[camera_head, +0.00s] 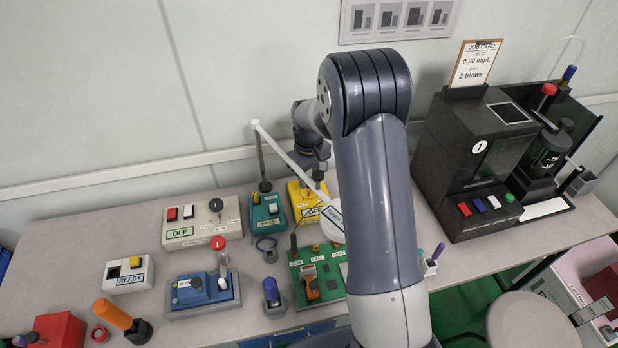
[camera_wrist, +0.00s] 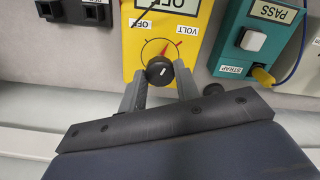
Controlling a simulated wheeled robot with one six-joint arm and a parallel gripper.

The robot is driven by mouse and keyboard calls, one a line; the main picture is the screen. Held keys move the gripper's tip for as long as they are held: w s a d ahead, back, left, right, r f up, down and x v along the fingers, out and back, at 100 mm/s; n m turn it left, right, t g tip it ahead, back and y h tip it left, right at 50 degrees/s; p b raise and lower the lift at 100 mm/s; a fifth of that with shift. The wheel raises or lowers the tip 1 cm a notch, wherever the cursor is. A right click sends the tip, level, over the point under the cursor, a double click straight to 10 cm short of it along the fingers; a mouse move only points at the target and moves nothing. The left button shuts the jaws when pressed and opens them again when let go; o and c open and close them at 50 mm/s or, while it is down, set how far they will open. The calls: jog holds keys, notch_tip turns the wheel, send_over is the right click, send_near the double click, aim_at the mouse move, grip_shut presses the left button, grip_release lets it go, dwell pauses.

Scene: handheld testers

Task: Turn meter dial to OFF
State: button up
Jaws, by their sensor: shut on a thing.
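The yellow meter (camera_wrist: 135,55) fills the upper middle of the wrist view, seen upside down. It also shows in the head view (camera_head: 296,203), partly hidden by my arm. Its round black dial (camera_wrist: 159,70) has a pale mark on its face. Printed OFF and VOLT labels lie beyond the dial, OFF on the left and VOLT on the right. A red line beyond the dial points up and slightly right, between the labels. My gripper (camera_wrist: 158,82) has one finger on each side of the dial and is shut on it. In the head view, my arm hides the fingertips.
A teal tester (camera_wrist: 237,45) stands just right of the meter in the wrist view. A white lamp arm (camera_head: 275,148) reaches close to my wrist. A green board (camera_head: 318,280) lies in front, and a black machine (camera_head: 470,160) stands right.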

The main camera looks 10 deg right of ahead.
jog(key=n+b, duration=0.1)
jog(key=n, duration=0.5)
jog(key=shift+n, duration=0.3)
jog(key=n, duration=0.6)
jog(key=shift+b, duration=0.3)
jog(key=shift+n, duration=0.4)
jog(key=o, duration=1)
jog(key=shift+c, duration=0.2)
notch_tip(320, 180, up, 11)
jog(key=shift+f, duration=0.2)
notch_tip(320, 180, down, 11)
jog(key=shift+r, duration=0.1)
jog(key=shift+r+m, duration=0.1)
jog(key=shift+m, duration=0.2)
